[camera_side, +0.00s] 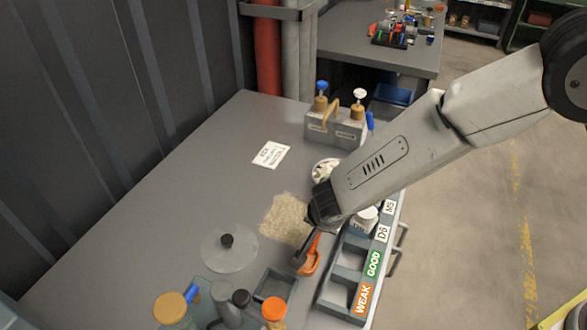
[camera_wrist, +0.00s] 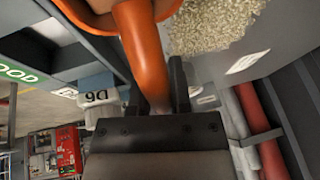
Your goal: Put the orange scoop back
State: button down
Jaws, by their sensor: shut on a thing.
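My gripper (camera_side: 312,236) is shut on the handle of the orange scoop (camera_side: 309,259). In the side view the scoop hangs from the gripper, low over the table between a grey open tray and the labelled rack. In the wrist view the scoop's orange handle (camera_wrist: 145,50) runs up from between the fingers (camera_wrist: 160,88), and its bowl is cut off by the top edge. Whether the scoop touches the table cannot be told.
A pile of pale grains (camera_side: 286,219) lies just left of the gripper. The labelled rack (camera_side: 346,276) stands on the right, the small grey tray (camera_side: 275,285) in front. A glass disc lid (camera_side: 229,250) and several bottles stand at left.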

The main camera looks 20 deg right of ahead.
jog(key=shift+f, duration=0.6)
jog(key=c, duration=0.5)
grip_release()
jog(key=shift+c, duration=0.2)
jog(key=shift+r, duration=0.1)
jog(key=shift+a+r, duration=0.1)
jog(key=shift+r, duration=0.65)
jog(key=v, duration=1.1)
jog(key=shift+s+r, duration=0.2)
jog(key=shift+r, duration=0.05)
